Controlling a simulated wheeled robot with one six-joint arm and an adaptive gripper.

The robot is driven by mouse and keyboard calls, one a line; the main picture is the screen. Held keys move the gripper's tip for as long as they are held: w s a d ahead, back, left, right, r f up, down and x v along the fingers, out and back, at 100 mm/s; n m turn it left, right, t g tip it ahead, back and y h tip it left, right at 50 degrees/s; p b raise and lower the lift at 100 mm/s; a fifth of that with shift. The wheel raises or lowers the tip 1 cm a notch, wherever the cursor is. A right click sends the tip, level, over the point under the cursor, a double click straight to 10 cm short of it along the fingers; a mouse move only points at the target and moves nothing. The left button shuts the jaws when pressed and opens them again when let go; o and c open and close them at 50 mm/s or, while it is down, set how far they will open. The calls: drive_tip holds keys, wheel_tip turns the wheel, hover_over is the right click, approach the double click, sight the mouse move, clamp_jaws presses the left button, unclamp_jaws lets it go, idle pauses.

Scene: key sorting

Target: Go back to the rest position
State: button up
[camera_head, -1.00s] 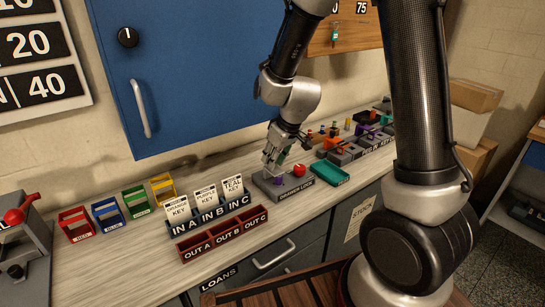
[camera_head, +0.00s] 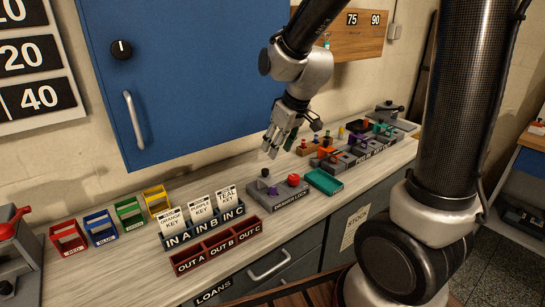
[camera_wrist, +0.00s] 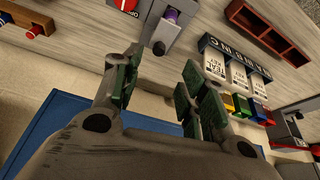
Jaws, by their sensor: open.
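My gripper (camera_head: 279,147) is open and empty, raised above the counter behind the grey drawer lock block (camera_head: 262,194). In the wrist view its two green-padded fingers (camera_wrist: 160,84) stand apart with nothing between them. The lock block carries a dark knob, a purple piece (camera_head: 272,190) and a red button (camera_head: 293,180). The purple piece also shows at the top of the wrist view (camera_wrist: 171,16), beyond the fingertips and apart from them.
The blue cabinet (camera_head: 190,80) stands behind the counter. A teal tray (camera_head: 324,181) lies right of the lock. The card rack (camera_head: 208,231), red OUT tray (camera_head: 217,246) and several coloured bins (camera_head: 100,228) are to the left. Several small coloured parts stand at the far right.

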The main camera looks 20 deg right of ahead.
drive_tip(key=shift+v, duration=0.75)
drive_tip(key=shift+s, duration=0.1)
drive_tip(key=s+d+r+m, duration=0.1)
drive_tip(key=s+d+r, duration=0.2)
drive_tip(key=s, duration=0.4)
drive_tip(key=s+d+r+m+h, duration=0.1)
drive_tip(key=s+d+r+m, duration=0.1)
drive_tip(key=s+d, duration=0.3)
drive_tip(key=s+d+r+m+h, duration=0.1)
drive_tip(key=s+d+r, duration=0.3)
drive_tip(key=s, duration=0.4)
drive_tip(key=shift+s+m, duration=0.4)
drive_tip(key=shift+m, duration=0.3)
drive_tip(key=shift+d, duration=0.1)
idle(0.6)
